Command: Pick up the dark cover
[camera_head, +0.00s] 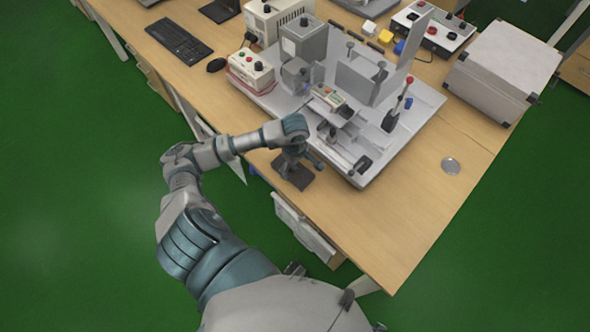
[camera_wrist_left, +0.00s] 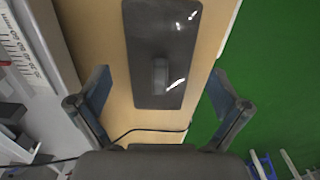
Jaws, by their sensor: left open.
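The dark cover (camera_head: 291,183) is a flat, dark rectangular plate lying on the wooden table near its front edge. In the left wrist view the cover (camera_wrist_left: 145,35) shows a small raised block on it and bright reflections. My left gripper (camera_head: 302,163) is over the cover in the head view and hides part of it. In the left wrist view its two fingers (camera_wrist_left: 160,84) are spread apart, one on each side of the cover, with nothing between them touching. My right gripper is not in view.
A grey test fixture (camera_head: 372,100) stands just behind and to the right of the cover. A small control box (camera_head: 250,70), keyboard (camera_head: 179,41) and large grey case (camera_head: 505,68) are farther off. The front right table area is clear.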

